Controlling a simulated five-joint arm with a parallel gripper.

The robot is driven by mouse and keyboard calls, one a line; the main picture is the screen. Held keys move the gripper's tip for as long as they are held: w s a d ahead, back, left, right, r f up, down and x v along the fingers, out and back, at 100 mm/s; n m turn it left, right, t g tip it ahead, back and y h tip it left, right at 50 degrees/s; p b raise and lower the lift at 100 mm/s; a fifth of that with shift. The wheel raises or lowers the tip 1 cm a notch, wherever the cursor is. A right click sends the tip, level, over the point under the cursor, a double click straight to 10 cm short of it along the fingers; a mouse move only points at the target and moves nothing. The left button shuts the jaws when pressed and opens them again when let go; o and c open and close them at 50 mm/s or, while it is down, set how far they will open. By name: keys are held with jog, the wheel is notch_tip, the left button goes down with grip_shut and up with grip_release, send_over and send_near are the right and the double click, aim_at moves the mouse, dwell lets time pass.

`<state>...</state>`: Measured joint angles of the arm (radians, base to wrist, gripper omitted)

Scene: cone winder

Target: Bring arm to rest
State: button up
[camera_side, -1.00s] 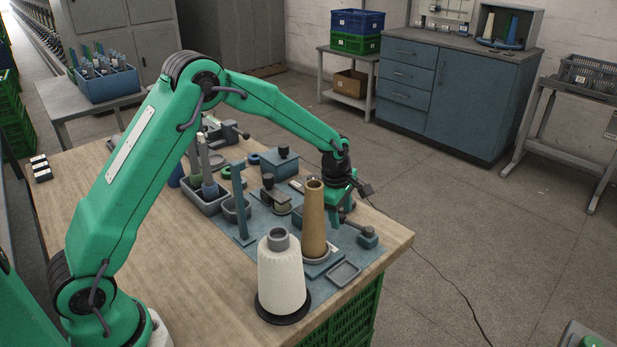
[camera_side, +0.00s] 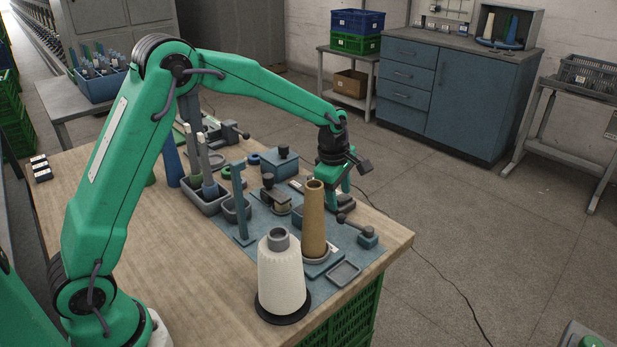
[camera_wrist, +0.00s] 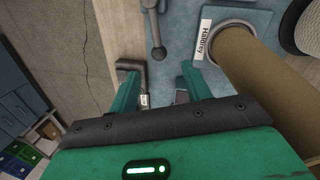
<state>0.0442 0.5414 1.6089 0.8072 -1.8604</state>
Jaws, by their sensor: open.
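My gripper (camera_side: 333,186) hangs fingers-down behind the brown cone in the side view. In the wrist view my gripper (camera_wrist: 160,90) has its two green fingers apart, with nothing visible between them. The tall brown cone (camera_side: 314,222) stands upright on a holder at the mat's front. It also shows large at the right of the wrist view (camera_wrist: 262,80), beside the right finger and apparently apart from it. A white yarn cone (camera_side: 282,275) stands upright on a black round base, nearer the side camera.
A lever with a dark knob (camera_side: 345,219) stands right of the brown cone. A blue-grey upright post (camera_side: 240,202), a grey bin of bobbins (camera_side: 206,201) and a blue lidded box (camera_side: 279,164) crowd the mat. The wooden bench (camera_side: 130,255) is bare at its left front.

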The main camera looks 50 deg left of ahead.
jog(key=shift+a, duration=0.1)
jog(key=s+a+r+m+t, duration=0.2)
jog(key=s+r+m, duration=0.8)
jog(key=s+r, duration=0.35)
jog(key=s+m+t, duration=0.1)
jog(key=s+m, duration=0.9)
jog(key=s, duration=0.7)
jog(key=shift+s+r+m, duration=0.35)
jog(key=shift+s+m, duration=0.05)
jog(key=shift+a, duration=0.1)
